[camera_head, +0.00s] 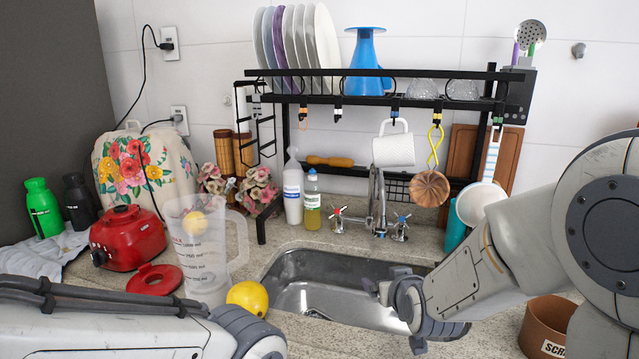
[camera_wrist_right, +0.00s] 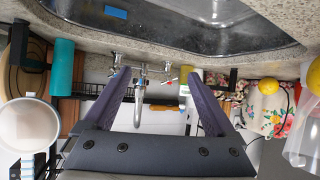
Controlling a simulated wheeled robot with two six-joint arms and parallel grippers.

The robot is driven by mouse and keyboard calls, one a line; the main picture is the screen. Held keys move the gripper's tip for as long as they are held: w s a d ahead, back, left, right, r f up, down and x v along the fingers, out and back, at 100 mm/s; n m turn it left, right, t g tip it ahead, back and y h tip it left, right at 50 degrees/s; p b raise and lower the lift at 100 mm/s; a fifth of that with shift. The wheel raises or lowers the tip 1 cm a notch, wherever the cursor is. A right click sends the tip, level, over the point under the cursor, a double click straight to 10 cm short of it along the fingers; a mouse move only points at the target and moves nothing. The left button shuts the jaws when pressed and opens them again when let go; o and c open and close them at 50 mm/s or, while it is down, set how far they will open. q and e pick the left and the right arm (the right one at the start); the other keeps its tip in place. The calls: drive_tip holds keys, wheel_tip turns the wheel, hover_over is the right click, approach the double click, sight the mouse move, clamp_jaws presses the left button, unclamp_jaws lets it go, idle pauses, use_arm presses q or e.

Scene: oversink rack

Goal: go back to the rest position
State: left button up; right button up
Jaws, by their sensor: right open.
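My right gripper (camera_head: 393,308) is over the right part of the steel sink (camera_head: 312,290) in the head view, with its arm coming in from the right. In the right wrist view its two fingers (camera_wrist_right: 159,76) are spread apart and nothing is held between them. The tap (camera_wrist_right: 139,98) shows behind and between the fingers in that view; I see no contact. My left arm (camera_head: 130,325) crosses the bottom left of the head view in front of the counter. Its gripper does not show.
A clear measuring jug (camera_head: 205,262) and a yellow lemon (camera_head: 247,297) stand close beyond my left arm. A black rack (camera_head: 390,100) with plates and hanging mug (camera_head: 393,150) spans the sink. A brown container (camera_head: 545,325) sits below my right arm.

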drive_tip(key=s+a+r+n+g+y+p, duration=0.1)
drive_tip(key=s+a+n+g+p, duration=0.15)
drive_tip(key=s+a, duration=0.4)
drive_tip(key=s+a+n+g+y+p, duration=0.15)
drive_tip(key=s+a+g, duration=0.25)
drive_tip(key=s, duration=0.5)
drive_tip(key=s+r+n+g+h+p, duration=0.1)
drive_tip(key=s+g, duration=0.1)
drive_tip(key=s, duration=0.6)
drive_tip(key=s+d+r+n+g+h+p, duration=0.1)
drive_tip(key=s+g+p, duration=0.1)
drive_tip(key=s, duration=0.6)
drive_tip(key=shift+d+r+g, duration=0.15)
drive_tip(key=shift+r+g, duration=0.25)
drive_tip(key=shift+g, duration=0.35)
